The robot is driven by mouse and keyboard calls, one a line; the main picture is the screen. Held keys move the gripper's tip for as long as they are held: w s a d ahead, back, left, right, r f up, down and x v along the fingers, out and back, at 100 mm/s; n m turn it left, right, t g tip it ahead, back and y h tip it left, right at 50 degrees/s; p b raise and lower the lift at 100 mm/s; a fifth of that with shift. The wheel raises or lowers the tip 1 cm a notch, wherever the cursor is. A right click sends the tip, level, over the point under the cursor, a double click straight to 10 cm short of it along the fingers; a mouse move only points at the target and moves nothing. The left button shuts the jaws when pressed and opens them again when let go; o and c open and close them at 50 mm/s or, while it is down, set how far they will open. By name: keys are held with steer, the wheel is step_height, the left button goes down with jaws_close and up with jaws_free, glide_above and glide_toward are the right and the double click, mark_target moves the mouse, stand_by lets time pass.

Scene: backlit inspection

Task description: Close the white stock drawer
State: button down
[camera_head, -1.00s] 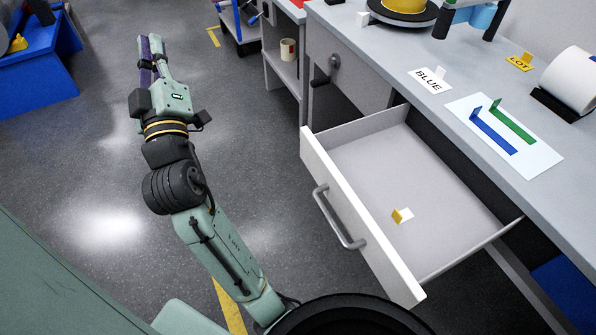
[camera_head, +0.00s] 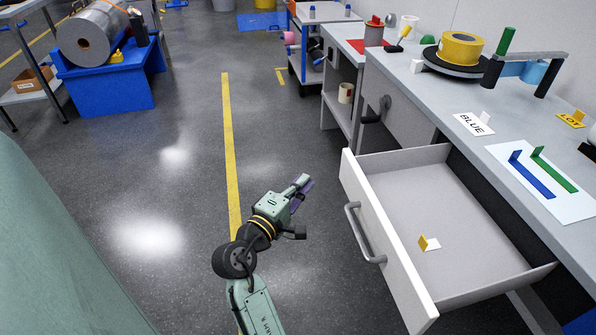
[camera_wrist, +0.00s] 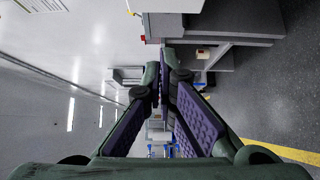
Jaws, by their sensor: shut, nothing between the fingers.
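The white stock drawer (camera_head: 381,241) is pulled well out from the grey workbench in the head view. Its front panel carries a grey bar handle (camera_head: 361,236) and faces left. A small yellow and white piece (camera_head: 429,243) lies on the drawer floor. My gripper (camera_head: 303,183) is left of the drawer's front, apart from it, over the floor. Its fingers are shut and empty. In the wrist view my gripper (camera_wrist: 165,72) shows its purple finger pads, with the fingertips together.
The bench top (camera_head: 446,94) above the drawer holds a BLUE card (camera_head: 474,124), a sheet with blue and green strips, and a yellow roll (camera_head: 460,49). A blue stand (camera_head: 104,85) is at the back left. Floor left of the drawer is clear, with a yellow line (camera_head: 230,150).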

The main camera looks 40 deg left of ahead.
steer(key=w+d+p, duration=0.1)
steer(key=w+p, duration=0.1)
steer(key=w, duration=0.6)
steer(key=shift+w+d, duration=0.15)
steer(key=shift+d, duration=0.25)
